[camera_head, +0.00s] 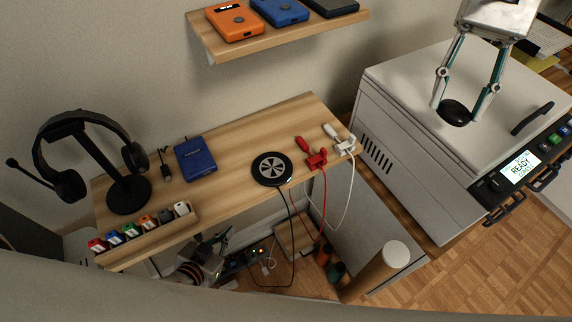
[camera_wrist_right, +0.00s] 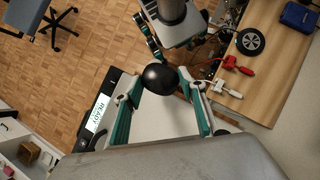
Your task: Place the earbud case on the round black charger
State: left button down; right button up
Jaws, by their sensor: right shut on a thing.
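The black, rounded earbud case (camera_head: 455,113) is between the fingertips of my right gripper (camera_head: 466,108), which is shut on it. They are over the lid of the white machine at the right. The case also shows as a dark ball shape between the fingers in the right wrist view (camera_wrist_right: 160,78). The round black charger (camera_head: 272,169), with a grey spoked pattern, lies bare on the wooden desk, well left of the case; it also shows in the right wrist view (camera_wrist_right: 250,41). My left gripper (camera_head: 222,242) is low at the desk's front edge, partly hidden; its fingers are unclear.
The white machine (camera_head: 420,90) with a READY display stands right of the desk (camera_head: 225,140). Red (camera_head: 317,160) and white (camera_head: 344,146) cable plugs lie right of the charger. A blue box (camera_head: 195,157), headphone stand (camera_head: 128,193) and loaded wall shelf (camera_head: 300,32) are nearby.

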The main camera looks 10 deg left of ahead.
aim_at(273, 167)
jog(key=k+l, duration=0.15)
jog(key=l, duration=0.25)
jog(key=k+l, duration=0.1)
jog(key=l, duration=0.25)
jog(key=k+l, duration=0.15)
jog(key=l, duration=0.25)
jog(key=k+l, duration=0.1)
jog(key=l, duration=0.3)
jog(key=k+l+u, duration=0.1)
jog(key=l+u, duration=0.2)
jog(key=k+l+u, duration=0.15)
jog(key=u, duration=1.8)
